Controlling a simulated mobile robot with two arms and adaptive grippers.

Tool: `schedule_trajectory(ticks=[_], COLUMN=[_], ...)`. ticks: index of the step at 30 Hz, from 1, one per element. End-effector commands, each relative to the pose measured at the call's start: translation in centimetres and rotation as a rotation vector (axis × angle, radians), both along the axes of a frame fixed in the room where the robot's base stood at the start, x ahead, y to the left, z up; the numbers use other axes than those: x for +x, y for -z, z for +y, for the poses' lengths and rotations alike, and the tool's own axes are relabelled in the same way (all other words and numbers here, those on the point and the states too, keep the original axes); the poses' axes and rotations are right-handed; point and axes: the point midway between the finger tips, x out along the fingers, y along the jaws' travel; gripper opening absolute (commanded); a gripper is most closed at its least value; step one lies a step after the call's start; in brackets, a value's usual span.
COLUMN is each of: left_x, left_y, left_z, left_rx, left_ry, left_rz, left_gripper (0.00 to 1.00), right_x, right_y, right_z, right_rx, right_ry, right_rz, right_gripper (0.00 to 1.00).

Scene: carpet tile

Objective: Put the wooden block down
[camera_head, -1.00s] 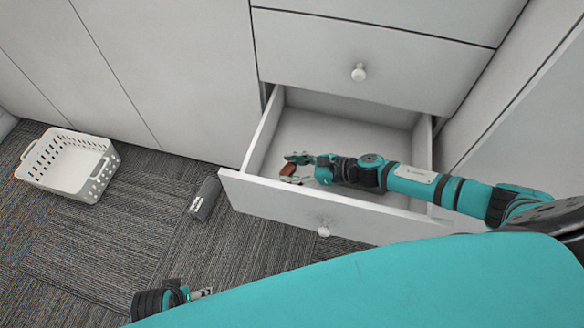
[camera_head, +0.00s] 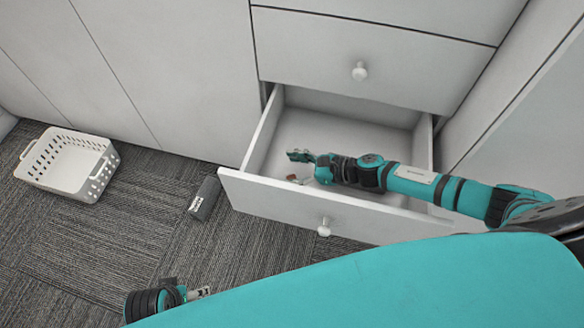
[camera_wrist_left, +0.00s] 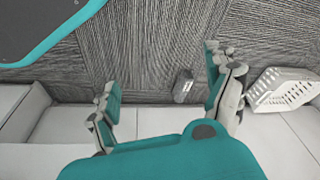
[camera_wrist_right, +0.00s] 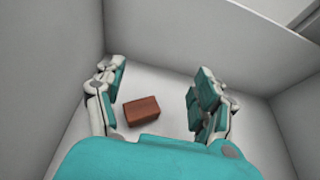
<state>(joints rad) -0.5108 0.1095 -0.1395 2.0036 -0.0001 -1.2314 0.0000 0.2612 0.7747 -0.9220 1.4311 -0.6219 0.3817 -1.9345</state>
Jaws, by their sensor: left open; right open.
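The wooden block (camera_wrist_right: 141,110) is reddish brown and lies on the white drawer floor in the right wrist view. In the head view only a small part of the block (camera_head: 291,177) shows behind the drawer front. My right gripper (camera_head: 296,167) is inside the open drawer (camera_head: 275,194). In the right wrist view my right gripper (camera_wrist_right: 158,98) is open, with the block below and between its fingers, apparently not gripped. My left gripper (camera_head: 203,293) is low at the left, over the carpet. It is open and empty in the left wrist view (camera_wrist_left: 163,92).
A white basket (camera_head: 66,166) stands on the carpet at the left. A dark grey box (camera_head: 205,198) lies on the carpet beside the drawer's left corner. The drawer walls surround my right gripper. Carpet between basket and drawer is mostly clear.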

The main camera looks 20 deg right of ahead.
Motion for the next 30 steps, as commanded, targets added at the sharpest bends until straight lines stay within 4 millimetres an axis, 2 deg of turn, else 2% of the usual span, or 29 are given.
schedule_trajectory(ticks=[4, 11, 12, 21, 25, 30], left_x=[0.2, -0.5, -0.7, -1.0, -1.1, -1.2], left_y=[-0.2, 3.8, 4.5, 5.5, 5.7, 5.9], left_z=[0.0, 0.2, 0.2, 0.1, 0.1, 0.1], left_rx=[0.0, 0.004, 0.004, 0.002, 0.003, 0.003], left_ry=[0.0, 0.005, 0.006, 0.006, 0.007, 0.007], left_rz=[-0.006, 0.022, 0.025, 0.027, 0.029, 0.031], left_gripper=[0.87, 0.87, 0.87, 0.87, 0.87, 0.87], right_x=[0.0, 0.0, -0.2, -4.3, -5.4, -6.2], right_y=[-0.2, -1.4, -1.6, -4.1, -5.0, -5.7], right_z=[0.0, 0.0, -0.4, -6.1, -7.8, -8.9], right_rx=[0.0, -0.001, -0.003, -0.003, -0.002, -0.001], right_ry=[0.0, 0.0, 0.001, 0.002, 0.002, 0.0], right_rz=[0.0, 0.0, 0.001, 0.005, 0.003, 0.001], right_gripper=[0.71, 0.71, 0.71, 0.71, 0.71, 0.71])
